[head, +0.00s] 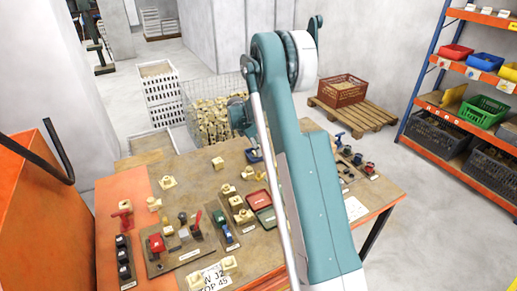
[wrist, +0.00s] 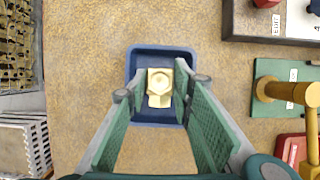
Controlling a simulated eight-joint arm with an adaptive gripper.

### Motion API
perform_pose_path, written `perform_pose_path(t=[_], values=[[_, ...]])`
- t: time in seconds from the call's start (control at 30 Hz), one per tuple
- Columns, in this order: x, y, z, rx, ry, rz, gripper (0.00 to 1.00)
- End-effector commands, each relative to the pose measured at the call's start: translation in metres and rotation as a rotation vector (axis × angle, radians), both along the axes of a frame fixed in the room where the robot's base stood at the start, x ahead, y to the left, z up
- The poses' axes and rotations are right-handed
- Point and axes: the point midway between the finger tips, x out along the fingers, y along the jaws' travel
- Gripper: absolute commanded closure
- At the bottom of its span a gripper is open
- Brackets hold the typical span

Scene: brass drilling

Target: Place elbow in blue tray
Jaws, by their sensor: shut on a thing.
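The brass elbow (wrist: 160,83) is between my fingers in the wrist view. My gripper (wrist: 161,90) is shut on it. The blue tray (wrist: 160,51) lies directly below the fingertips and frames the elbow on all sides. From this angle I cannot tell whether the elbow touches the tray floor or hangs above it. In the head view, a small part of the blue tray (head: 254,156) shows left of my arm. My arm hides the gripper and the held elbow there.
Several loose brass pieces (head: 168,182) lie on the wooden bench. A green tray (wrist: 278,88) with a brass part stands to the right in the wrist view, near a red tray (wrist: 289,148). A mesh crate of brass parts (head: 215,122) stands behind the bench. Bare bench surrounds the blue tray.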

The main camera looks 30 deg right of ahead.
Motion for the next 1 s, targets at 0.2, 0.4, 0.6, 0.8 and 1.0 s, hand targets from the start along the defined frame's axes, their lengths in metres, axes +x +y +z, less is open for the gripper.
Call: perform_pose_path(t=[0.2,0.4,0.6,0.8,1.0], values=[[0.0001,-0.0001,0.0005,0.0,0.0,0.0,1.0],[0.0002,-0.0001,-0.0033,0.0,0.0,0.0,1.0],[0.0002,-0.0001,-0.0026,0.0,0.0,0.0,0.61],[0.0002,0.0,-0.0025,0.0,0.0,0.0,0.61],[0.0001,-0.0001,0.0009,0.0,0.0,0.0,0.61]])
